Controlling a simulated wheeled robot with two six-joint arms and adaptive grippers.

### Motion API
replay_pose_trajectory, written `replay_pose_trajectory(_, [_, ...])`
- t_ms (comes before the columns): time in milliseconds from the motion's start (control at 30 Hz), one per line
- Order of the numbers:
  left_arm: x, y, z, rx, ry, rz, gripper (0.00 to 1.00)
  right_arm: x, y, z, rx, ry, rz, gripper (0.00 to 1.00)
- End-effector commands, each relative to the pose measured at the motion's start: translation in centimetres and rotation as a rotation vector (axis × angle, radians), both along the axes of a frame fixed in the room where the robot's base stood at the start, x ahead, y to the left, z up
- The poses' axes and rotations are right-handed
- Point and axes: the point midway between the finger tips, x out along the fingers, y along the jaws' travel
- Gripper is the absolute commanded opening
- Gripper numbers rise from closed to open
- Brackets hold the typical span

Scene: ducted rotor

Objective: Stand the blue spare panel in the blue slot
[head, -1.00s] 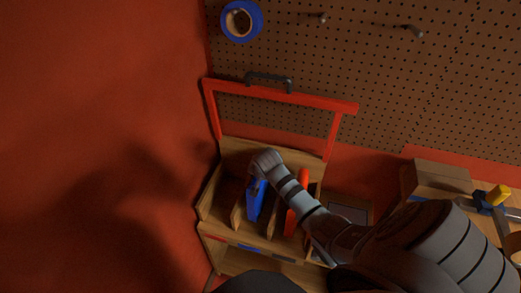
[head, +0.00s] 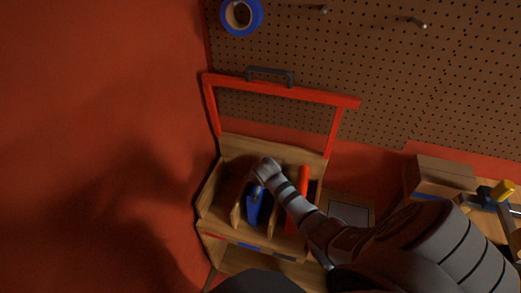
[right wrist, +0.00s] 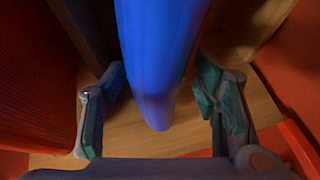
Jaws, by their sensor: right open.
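The blue spare panel (head: 253,209) stands in the middle compartment of a wooden rack (head: 222,212), between two dividers. A blue mark (head: 250,246) is on the rack's front edge below that compartment. My right gripper (head: 259,184) is at the panel's upper end, and the wrist hides part of it. In the right wrist view the gripper (right wrist: 160,72) is open, with one finger on each side of the blue panel (right wrist: 158,45) and gaps between. The panel's lower edge is hidden in the head view. My left gripper is not in view.
A red panel (head: 304,178) stands in the compartment to the right, close beside my right forearm. A red frame with a dark handle (head: 268,73) rises behind the rack. A cardboard box (head: 444,174) and a yellow-handled tool (head: 501,192) are at right.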

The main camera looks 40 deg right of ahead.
Motion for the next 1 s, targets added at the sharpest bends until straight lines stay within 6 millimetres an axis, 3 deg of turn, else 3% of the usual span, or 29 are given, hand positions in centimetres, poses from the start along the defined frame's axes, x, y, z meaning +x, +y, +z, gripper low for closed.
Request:
replay_pose_trajectory(167, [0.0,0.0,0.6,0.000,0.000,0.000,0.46,-0.4,0.2,1.0,0.000,0.000,0.001,0.56])
replay_pose_trajectory(600, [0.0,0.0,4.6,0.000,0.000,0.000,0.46,-4.9,2.9,9.7,0.000,-0.001,0.000,0.56])
replay_pose_trajectory(1000, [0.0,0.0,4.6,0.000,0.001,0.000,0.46,-5.5,3.2,10.3,0.000,0.001,-0.001,0.56])
